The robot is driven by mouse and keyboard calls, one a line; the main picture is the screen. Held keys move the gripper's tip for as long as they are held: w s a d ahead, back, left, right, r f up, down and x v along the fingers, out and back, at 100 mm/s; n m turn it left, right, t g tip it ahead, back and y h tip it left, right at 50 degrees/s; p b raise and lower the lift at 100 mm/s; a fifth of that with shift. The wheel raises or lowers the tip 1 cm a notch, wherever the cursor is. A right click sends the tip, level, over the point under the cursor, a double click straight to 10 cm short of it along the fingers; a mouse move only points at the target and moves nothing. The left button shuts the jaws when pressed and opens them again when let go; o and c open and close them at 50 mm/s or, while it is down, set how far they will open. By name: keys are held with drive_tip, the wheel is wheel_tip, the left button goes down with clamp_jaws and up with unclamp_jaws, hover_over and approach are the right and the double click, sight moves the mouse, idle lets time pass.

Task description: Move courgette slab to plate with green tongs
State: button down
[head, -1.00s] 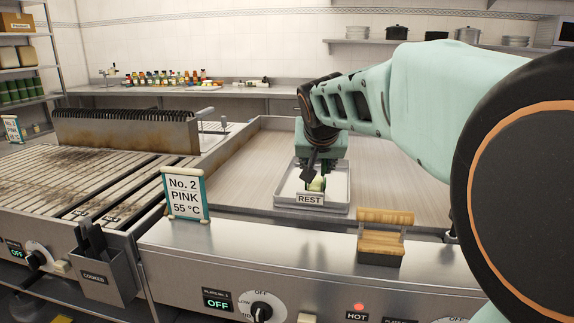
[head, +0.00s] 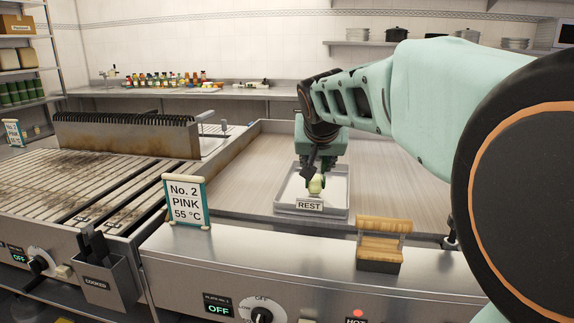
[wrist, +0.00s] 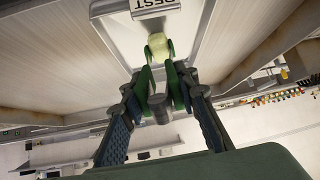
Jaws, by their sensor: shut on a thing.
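My gripper (wrist: 156,105) is shut on the green tongs (wrist: 174,86), and it also shows in the head view (head: 319,160). The pale green courgette slab (wrist: 158,45) is between the tong tips in the wrist view and appears pinched there. In the head view the slab (head: 316,186) is over the metal tray labelled REST (head: 283,196); whether it clears the tray floor is hard to tell. The wide, pale flat cooking plate (head: 420,190) lies around the tray. My arm hides part of it.
A slatted grill (head: 50,175) with a raised back guard is at left. A sign reading No. 2 PINK 55 °C (head: 186,202) stands at the front edge. A wooden-topped block (head: 381,240) and a COOKED holder (head: 106,282) are at the front. A red light glows by HOT.

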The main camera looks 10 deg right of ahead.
wheel_tip(320, 180, up, 7)
drive_tip(key=p, duration=0.4)
idle(0.4)
wheel_tip(320, 180, up, 6)
drive_tip(key=p, duration=0.5)
drive_tip(key=shift+f, duration=0.1)
drive_tip(key=s+d+m+h, duration=0.1)
drive_tip(key=s+d, duration=0.3)
drive_tip(key=d, duration=1.5)
drive_tip(key=s+d+m+h, duration=0.1)
drive_tip(key=s+d+m, duration=0.15)
drive_tip(key=d, duration=1.55)
drive_tip(key=shift+n+g, duration=0.3)
drive_tip(key=shift+n, duration=0.15)
drive_tip(key=shift+s+f+b, duration=0.15)
drive_tip(key=shift+f+b, duration=0.65)
drive_tip(key=shift+f, duration=0.3)
drive_tip(key=shift+s+f+b, duration=0.1)
drive_tip(key=shift+f+b, duration=0.65)
drive_tip(key=shift+f, duration=0.55)
